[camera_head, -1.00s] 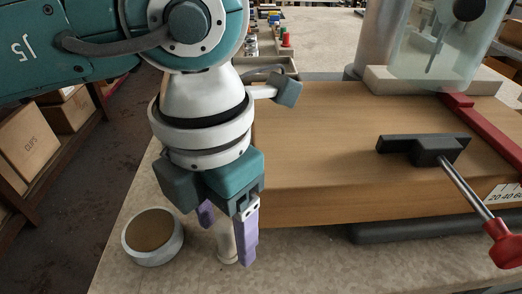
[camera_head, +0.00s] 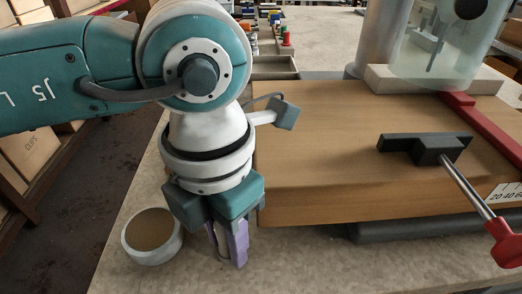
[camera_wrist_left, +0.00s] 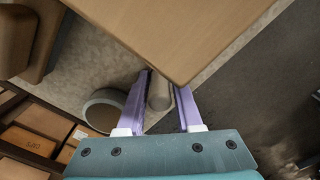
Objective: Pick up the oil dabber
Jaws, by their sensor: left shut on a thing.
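The oil dabber is a pale, roughly cylindrical piece (camera_head: 223,242), standing upright near the front edge of the bench. My left gripper (camera_head: 227,252) points down with its purple fingers shut on it, one on each side. The fingers and palm hide much of the dabber in the head view. In the left wrist view the dabber (camera_wrist_left: 159,92) shows as a beige cylinder between the fingers (camera_wrist_left: 162,88). Whether its foot touches the bench is hard to tell. My right gripper is not in view.
A round, light-rimmed dish with a brown top (camera_head: 152,236) stands just left of the gripper. A thick wooden block (camera_head: 330,150) lies close on the right, with a dark clamp (camera_head: 432,150) and red-handled rod on it. The bench front (camera_head: 310,265) is clear.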

